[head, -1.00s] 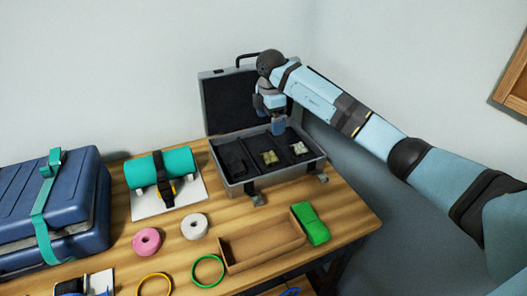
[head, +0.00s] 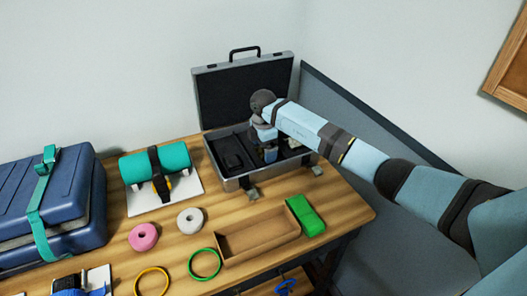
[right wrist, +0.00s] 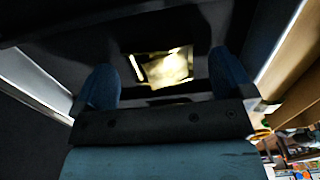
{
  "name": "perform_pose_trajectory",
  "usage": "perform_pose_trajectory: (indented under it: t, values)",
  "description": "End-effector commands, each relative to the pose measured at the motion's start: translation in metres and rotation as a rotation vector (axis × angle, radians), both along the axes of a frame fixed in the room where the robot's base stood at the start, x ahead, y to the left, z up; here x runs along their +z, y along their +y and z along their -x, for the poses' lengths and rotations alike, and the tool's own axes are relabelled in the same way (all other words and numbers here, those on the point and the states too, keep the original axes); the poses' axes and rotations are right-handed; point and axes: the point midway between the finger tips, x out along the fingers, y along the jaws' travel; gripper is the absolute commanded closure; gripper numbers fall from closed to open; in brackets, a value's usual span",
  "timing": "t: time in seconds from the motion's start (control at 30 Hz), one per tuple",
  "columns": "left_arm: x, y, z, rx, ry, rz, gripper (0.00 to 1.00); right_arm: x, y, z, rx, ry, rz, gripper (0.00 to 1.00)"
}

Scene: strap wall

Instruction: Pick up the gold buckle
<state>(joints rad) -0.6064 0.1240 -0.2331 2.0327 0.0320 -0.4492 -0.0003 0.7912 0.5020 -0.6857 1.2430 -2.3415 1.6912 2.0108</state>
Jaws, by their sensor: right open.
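The open grey case (head: 232,184) with a dark lining stands at the back right of the table. My right gripper (head: 269,156) reaches down into its middle compartment and hides the buckle there in the head view. In the right wrist view the gold buckle (right wrist: 165,66) lies flat on the dark compartment floor, shiny and pale gold. My right gripper (right wrist: 163,82) is open, with one blue finger on each side of the buckle; it does not hold it. The gap down to the buckle is hard to judge. My left gripper is not in view.
The case lid (head: 245,90) stands open behind my right gripper. Dark compartment walls lie close around it. In front are a cardboard tray (head: 258,238), a green block (head: 306,214) and tape rolls. A teal roll (head: 136,168) and a blue suitcase (head: 75,200) stand left.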

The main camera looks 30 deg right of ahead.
Motion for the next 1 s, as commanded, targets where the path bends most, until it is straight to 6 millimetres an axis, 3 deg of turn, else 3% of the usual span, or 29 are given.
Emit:
perform_pose_trajectory:
  t: [0.17, 0.43, 0.77, 1.0]
  values:
    - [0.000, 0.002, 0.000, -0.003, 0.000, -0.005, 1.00, 0.000, 0.000, 0.000, 0.000, -0.001, 0.000, 0.01]
    - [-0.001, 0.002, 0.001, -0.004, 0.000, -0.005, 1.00, 0.000, 0.000, 0.000, 0.000, -0.001, 0.000, 0.57]
    - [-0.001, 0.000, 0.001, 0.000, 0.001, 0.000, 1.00, 0.007, 0.000, -0.001, 0.000, -0.002, 0.000, 0.57]
    - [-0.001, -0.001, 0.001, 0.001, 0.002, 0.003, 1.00, 0.051, -0.001, -0.001, 0.000, -0.005, 0.001, 0.57]
